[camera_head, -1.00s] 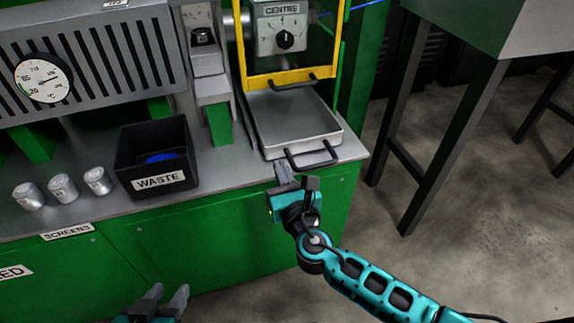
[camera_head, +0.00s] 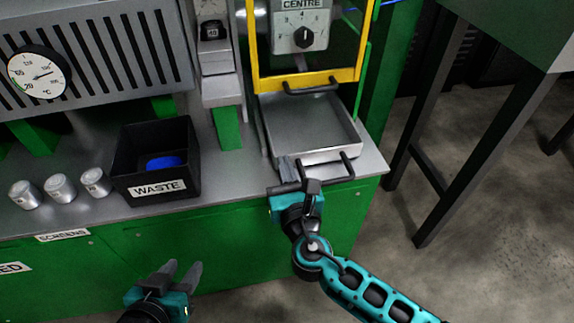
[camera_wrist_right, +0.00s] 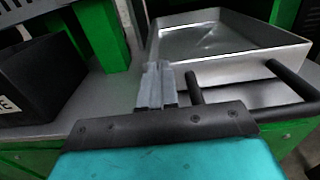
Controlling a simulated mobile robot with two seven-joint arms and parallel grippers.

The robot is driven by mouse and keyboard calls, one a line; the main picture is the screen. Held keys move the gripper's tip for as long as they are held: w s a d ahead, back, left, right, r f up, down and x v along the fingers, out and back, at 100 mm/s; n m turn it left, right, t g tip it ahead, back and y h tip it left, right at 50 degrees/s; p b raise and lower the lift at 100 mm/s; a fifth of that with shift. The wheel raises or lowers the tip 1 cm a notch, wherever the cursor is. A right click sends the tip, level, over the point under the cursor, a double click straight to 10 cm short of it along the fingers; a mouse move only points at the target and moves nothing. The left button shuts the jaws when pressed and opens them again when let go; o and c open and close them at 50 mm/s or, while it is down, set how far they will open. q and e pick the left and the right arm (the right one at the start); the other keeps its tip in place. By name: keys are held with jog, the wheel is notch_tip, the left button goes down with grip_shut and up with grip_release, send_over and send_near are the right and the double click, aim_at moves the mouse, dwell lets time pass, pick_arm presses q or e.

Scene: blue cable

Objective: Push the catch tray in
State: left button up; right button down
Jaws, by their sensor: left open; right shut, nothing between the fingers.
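The catch tray (camera_head: 338,152) is a shallow grey metal tray on the bench's right end, below the yellow-framed opening. A dark bar handle (camera_head: 335,180) sticks out from its front. My right gripper (camera_head: 291,170) is shut and empty, with its fingertips at the left end of the tray front, beside the handle. In the right wrist view the shut fingers (camera_wrist_right: 156,84) point toward the tray's near left corner, left of the handle (camera_wrist_right: 290,82). I cannot tell whether they touch the tray (camera_wrist_right: 240,68). My left gripper (camera_head: 180,272) is open and empty, low before the green cabinet.
A black WASTE bin (camera_head: 155,190) with something blue inside stands left of the tray. Several small metal cups (camera_head: 60,188) stand further left. The yellow frame (camera_head: 308,80) with its dark handle is behind the tray. A dark-legged table (camera_head: 430,160) stands on the right.

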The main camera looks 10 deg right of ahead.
aim_at(276, 148)
jog(key=w, duration=0.9)
jog(key=shift+w+a+b, duration=0.15)
jog(key=shift+w+b, duration=0.2)
jog(key=shift+b, duration=0.05)
jog(key=shift+w+r, duration=0.15)
jog(key=shift+r, duration=0.1)
